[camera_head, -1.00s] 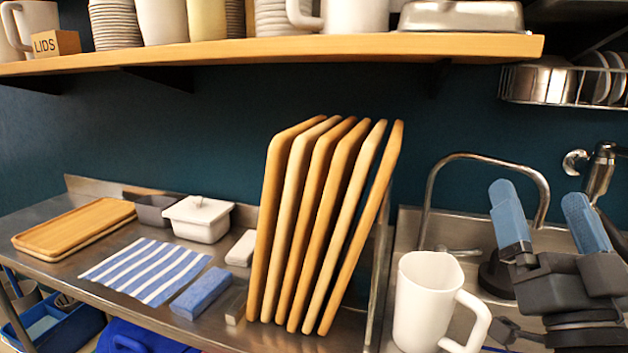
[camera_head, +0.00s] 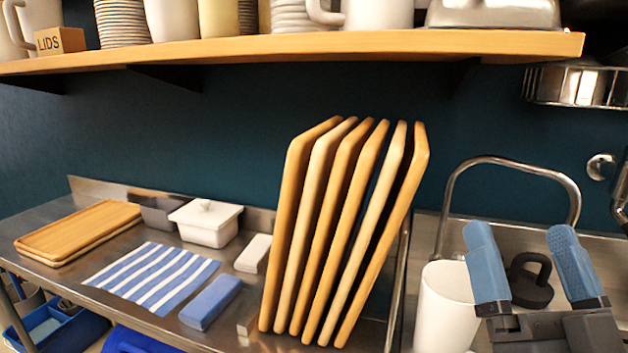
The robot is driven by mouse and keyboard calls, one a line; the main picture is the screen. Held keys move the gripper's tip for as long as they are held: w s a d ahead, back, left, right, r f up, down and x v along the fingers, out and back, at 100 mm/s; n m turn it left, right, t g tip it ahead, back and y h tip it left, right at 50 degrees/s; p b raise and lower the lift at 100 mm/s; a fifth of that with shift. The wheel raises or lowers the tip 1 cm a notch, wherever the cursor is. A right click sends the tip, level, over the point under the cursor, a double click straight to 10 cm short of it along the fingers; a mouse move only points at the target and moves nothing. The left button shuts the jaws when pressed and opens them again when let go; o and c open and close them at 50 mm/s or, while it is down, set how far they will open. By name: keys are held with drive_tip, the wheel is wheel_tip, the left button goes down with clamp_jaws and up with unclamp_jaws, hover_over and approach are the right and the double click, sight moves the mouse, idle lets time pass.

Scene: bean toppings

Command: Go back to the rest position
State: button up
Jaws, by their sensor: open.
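My gripper (camera_head: 525,266) is at the lower right, its two blue-padded fingers pointing up and spread apart. It is open, with nothing between the fingers. A white mug (camera_head: 441,308) stands just to its left, and the left finger overlaps the mug's right side in the picture. I cannot tell whether they touch. The mug's base and most of its handle are out of view or hidden.
Several upright wooden boards (camera_head: 340,230) lean in a rack left of the mug. A wooden shelf (camera_head: 300,48) spans above. A tap (camera_head: 512,165) rises behind my gripper.

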drive_tip(key=s+f+n+g, duration=0.1)
drive_tip(key=s+f+g, duration=0.4)
drive_tip(key=s+f, duration=0.6)
drive_tip(key=s+d+f+n+g, duration=0.1)
drive_tip(key=s+f+g, duration=0.5)
drive_tip(key=s+f, duration=0.5)
drive_tip(key=s, duration=0.9)
drive_tip(key=shift+f, duration=0.4)
drive_tip(key=shift+c, duration=0.2)
